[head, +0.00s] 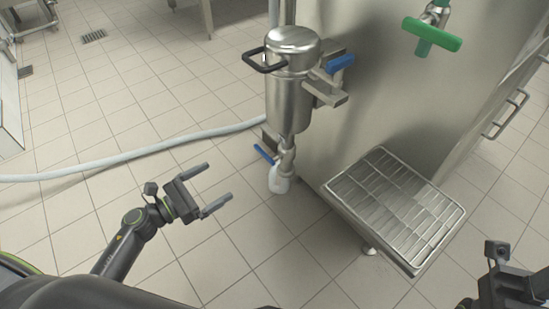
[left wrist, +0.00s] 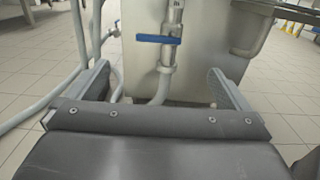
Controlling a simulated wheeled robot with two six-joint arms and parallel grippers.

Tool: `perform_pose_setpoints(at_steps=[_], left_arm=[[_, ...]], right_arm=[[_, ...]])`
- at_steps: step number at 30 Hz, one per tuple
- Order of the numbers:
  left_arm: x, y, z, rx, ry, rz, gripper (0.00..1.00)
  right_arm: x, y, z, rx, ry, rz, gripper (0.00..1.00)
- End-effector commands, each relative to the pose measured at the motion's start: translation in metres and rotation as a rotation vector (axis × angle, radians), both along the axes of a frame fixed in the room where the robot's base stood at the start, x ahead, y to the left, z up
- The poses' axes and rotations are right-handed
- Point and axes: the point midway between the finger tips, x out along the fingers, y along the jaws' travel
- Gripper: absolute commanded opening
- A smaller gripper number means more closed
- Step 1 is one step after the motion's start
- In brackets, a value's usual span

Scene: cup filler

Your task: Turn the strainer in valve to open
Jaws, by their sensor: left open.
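The strainer (head: 292,85) is a steel canister with a domed lid and black handle, mounted beside a steel cabinet. A blue valve lever (head: 340,62) sits at its upper right. Another blue lever (head: 264,153) sits on the pipe below it. In the left wrist view a blue lever (left wrist: 158,39) lies crosswise on a vertical pipe, ahead between the fingers. No label tells which lever is the strainer in valve. My left gripper (head: 219,182) is open and empty, left of and apart from the lower pipe. My right gripper shows only partly at the lower right; its fingers are hidden.
A pale hose (head: 130,156) runs left across the tiled floor from the lower pipe. A steel grate tray (head: 362,222) juts out at the right. A green-handled valve (head: 432,34) is on the cabinet (head: 385,85). The floor around my left gripper is clear.

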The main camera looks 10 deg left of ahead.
Motion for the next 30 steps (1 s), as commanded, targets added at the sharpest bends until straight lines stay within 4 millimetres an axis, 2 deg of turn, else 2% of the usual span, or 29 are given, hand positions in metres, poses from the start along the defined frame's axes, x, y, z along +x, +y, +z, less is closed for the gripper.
perform_pose_setpoints(at_steps=[7,24,30], left_arm=[[0.023,-0.016,-0.001,0.014,-0.007,0.003,1.0],[0.116,-0.09,-0.002,0.011,-0.005,0.001,1.0],[0.133,-0.103,-0.002,0.012,-0.004,0.002,1.0]], right_arm=[[0.0,0.0,-0.001,0.0,0.0,-0.001,0.33],[0.001,0.001,-0.009,0.015,-0.021,-0.016,0.33],[0.002,0.002,-0.012,0.019,-0.023,-0.023,0.33]])
